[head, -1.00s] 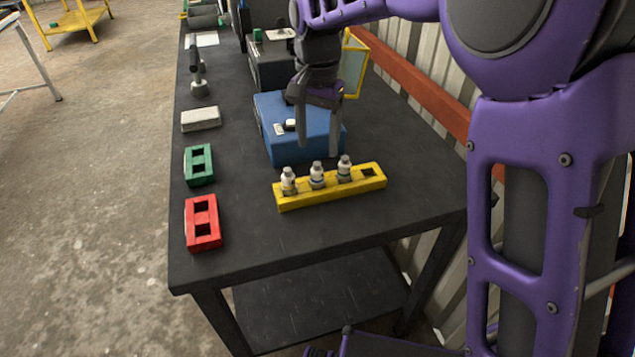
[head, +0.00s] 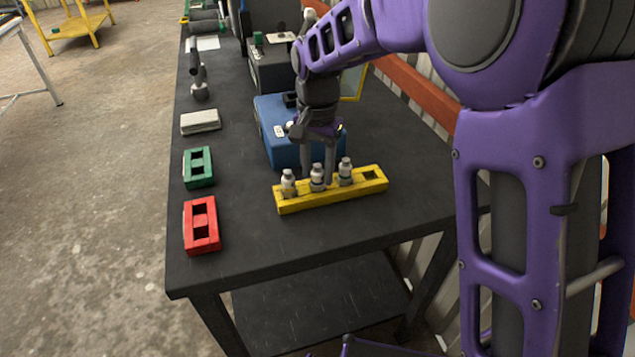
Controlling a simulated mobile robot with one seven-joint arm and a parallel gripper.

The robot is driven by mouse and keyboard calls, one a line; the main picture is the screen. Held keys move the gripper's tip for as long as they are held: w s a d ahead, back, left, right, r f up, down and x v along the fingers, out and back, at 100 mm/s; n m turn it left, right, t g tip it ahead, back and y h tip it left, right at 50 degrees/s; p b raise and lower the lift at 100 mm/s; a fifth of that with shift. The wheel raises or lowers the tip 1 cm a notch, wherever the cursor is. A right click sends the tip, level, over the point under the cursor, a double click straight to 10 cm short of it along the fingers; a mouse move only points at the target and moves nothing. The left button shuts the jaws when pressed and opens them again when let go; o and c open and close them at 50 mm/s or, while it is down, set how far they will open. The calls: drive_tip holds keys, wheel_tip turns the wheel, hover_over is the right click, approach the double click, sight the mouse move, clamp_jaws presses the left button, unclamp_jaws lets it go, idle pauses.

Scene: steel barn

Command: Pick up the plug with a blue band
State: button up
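Three white and grey plugs stand upright in a yellow block: a left plug (head: 288,182), a middle plug (head: 317,177) and a right plug (head: 345,170). The yellow block (head: 300,205) has an empty square hole at its right end. The bands are too small to read surely; the middle plug looks faintly bluish. My gripper (head: 318,172) points down with its fingers apart, one on each side of the middle plug as seen here. I cannot tell whether the fingers touch it. The plug's lower part is in the block.
A blue box (head: 272,118) stands just behind my gripper. A green block (head: 198,168), a red block (head: 201,226) and a pale slab (head: 200,122) lie at the left of the dark table (head: 240,245). The table's front is clear. A wall with an orange rail is at the right.

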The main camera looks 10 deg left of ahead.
clamp_jaws()
wheel_tip(320, 180, up, 10)
drive_tip(key=shift+r+p, duration=0.1)
drive_tip(key=shift+p, duration=1)
wheel_tip(320, 180, up, 2)
drive_tip(key=shift+r+p, duration=0.2)
drive_tip(key=shift+p, duration=0.85)
drive_tip(key=shift+f, duration=0.1)
